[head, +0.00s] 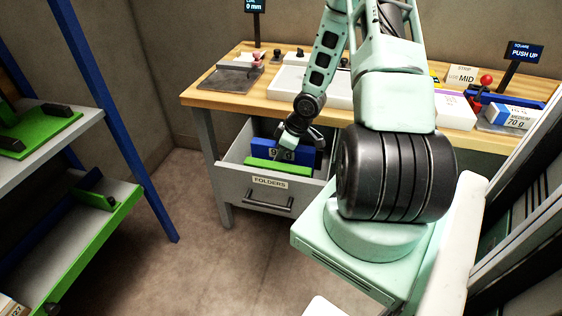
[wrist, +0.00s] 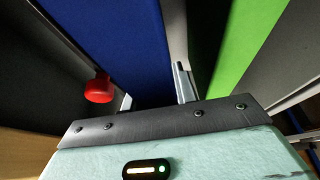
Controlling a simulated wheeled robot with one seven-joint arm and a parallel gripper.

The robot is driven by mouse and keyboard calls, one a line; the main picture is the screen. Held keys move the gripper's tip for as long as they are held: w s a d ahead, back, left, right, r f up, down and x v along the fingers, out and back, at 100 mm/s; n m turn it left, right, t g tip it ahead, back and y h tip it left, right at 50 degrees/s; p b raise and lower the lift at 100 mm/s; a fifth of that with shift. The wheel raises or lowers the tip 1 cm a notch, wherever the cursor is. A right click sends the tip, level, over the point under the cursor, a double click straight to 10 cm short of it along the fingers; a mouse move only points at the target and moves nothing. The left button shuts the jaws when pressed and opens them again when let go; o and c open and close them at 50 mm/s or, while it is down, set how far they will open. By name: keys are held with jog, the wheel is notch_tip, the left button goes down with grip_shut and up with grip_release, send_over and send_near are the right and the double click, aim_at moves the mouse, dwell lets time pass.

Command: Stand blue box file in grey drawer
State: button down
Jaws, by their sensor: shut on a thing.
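The blue box file (head: 266,153) is inside the open grey drawer (head: 226,158), which is labelled FOLDERS. It also shows large in the wrist view (wrist: 120,45). My gripper (head: 296,135) is shut on the blue box file from above; its fingers show in the wrist view (wrist: 154,95).
A green file (head: 265,167) stands in the drawer just in front of the blue one, with a narrow gap seen in the wrist view (wrist: 235,40). A wooden bench (head: 205,95) with several items is above. A blue-posted rack (head: 120,120) stands at left. Floor between is clear.

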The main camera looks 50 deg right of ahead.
jog(key=shift+f, duration=1.05)
jog(key=shift+f, duration=0.1)
jog(key=c, duration=1.1)
grip_release()
